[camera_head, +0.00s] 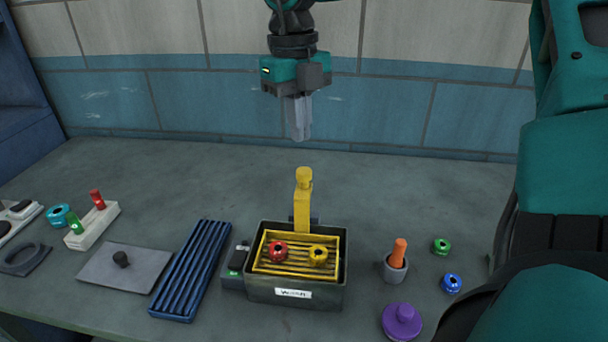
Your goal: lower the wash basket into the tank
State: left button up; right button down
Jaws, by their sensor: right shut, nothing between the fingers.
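The yellow wash basket (265,268) sits inside the dark tank (262,291), its rim near the level of the tank's rim. It holds a red ring-like part (278,250) and a yellow ring-like part (318,256). A yellow upright handle (302,208) with a knob on top rises at the basket's back. My right gripper (298,136) is shut and empty, pointing down above the handle and apart from it. My left gripper is not in view. The basket's underside is hidden by the tank.
Left of the tank are a blue slatted rack (192,270), a grey plate with a black knob (122,268) and a white block with pegs (92,226). To the right are a grey cup with an orange peg (396,265), a purple knobbed part (402,321) and small green and blue rings.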

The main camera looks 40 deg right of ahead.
aim_at(303, 169)
jog(key=f+b, duration=0.2)
jog(key=f, duration=0.3)
jog(key=shift+s+f+b, duration=0.15)
jog(key=shift+s+b, duration=0.1)
jog(key=shift+b, duration=0.15)
jog(key=shift+f, duration=0.15)
